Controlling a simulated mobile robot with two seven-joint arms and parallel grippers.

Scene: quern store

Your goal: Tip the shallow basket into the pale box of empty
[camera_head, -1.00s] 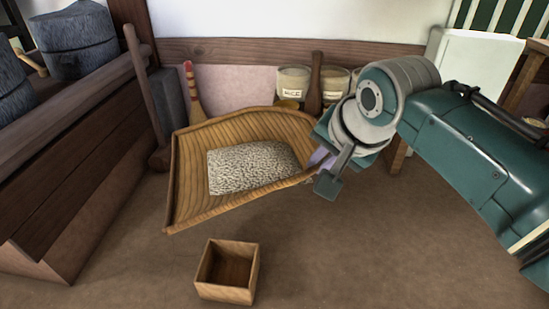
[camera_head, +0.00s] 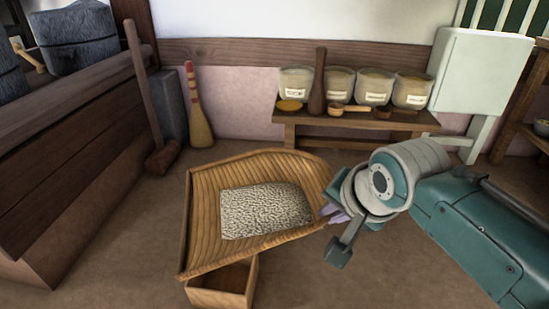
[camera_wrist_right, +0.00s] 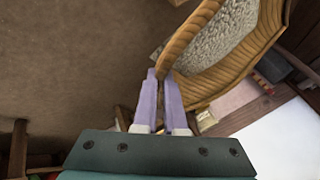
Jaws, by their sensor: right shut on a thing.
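The shallow basket (camera_head: 205,222) is a woven wooden scoop shape with a heap of pale grain (camera_head: 265,210) in it. My right gripper (camera_head: 334,212) is shut on the basket's right rim and holds it above the floor. The right wrist view shows the purple fingers (camera_wrist_right: 161,95) on the rim of the basket (camera_wrist_right: 235,72). The pale box (camera_head: 222,297) is a small open wooden box on the floor. The basket's front left part hangs over it in the head view and hides much of it. The grain lies flat in the basket. My left gripper is not in view.
A low bench (camera_head: 350,121) at the back wall bears several labelled jars, a dark pestle (camera_head: 318,85) and scoops. A broom (camera_head: 197,110) and a long mallet (camera_head: 143,85) lean at the left. A white panel (camera_head: 482,72) stands at the right.

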